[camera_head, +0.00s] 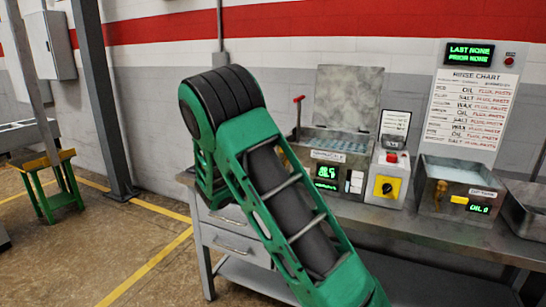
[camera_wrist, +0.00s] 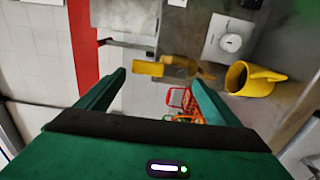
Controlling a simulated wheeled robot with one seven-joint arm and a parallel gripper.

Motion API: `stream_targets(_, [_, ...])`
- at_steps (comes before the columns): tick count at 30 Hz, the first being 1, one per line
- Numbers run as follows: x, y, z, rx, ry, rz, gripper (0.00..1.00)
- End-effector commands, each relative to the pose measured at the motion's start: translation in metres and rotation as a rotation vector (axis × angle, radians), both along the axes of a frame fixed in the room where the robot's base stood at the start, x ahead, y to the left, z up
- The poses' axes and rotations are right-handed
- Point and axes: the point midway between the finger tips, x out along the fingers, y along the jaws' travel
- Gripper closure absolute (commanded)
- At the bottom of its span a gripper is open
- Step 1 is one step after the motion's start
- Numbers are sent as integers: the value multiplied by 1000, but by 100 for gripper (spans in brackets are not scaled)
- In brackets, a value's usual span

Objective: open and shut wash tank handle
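In the head view an open tank (camera_head: 342,145) holding bluish liquid stands on the bench, its grey lid (camera_head: 348,97) raised behind it. A red-tipped handle (camera_head: 299,99) sticks up at its left end. A second tank (camera_head: 428,165) to the right has a brass tap (camera_head: 440,191) and a yellow tag (camera_head: 459,199). I cannot read for sure which is the wash tank. My gripper (camera_wrist: 160,88) shows only in the wrist view, its green fingers apart and nothing visibly held. A yellow tag (camera_wrist: 148,68) and a brass-coloured part (camera_wrist: 190,69) appear beyond the fingertips.
A control box with a yellow switch (camera_head: 387,187) stands between the tanks. A grey post (camera_head: 103,100) and a green-legged stand (camera_head: 58,190) are at left. The wrist view also shows a yellow mug (camera_wrist: 250,78) and a red basket (camera_wrist: 181,98).

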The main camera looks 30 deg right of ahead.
Motion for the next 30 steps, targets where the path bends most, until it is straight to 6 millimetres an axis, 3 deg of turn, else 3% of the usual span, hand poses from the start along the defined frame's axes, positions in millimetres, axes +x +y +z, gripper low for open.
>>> stream_targets(5, [-14, 11, 0, -3, 8, -12, 15])
stream_targets(18, [-49, 79, -2, 0, 6, 0, 15])
stream_targets(30, [-56, 90, -2, 1, 4, -1, 15])
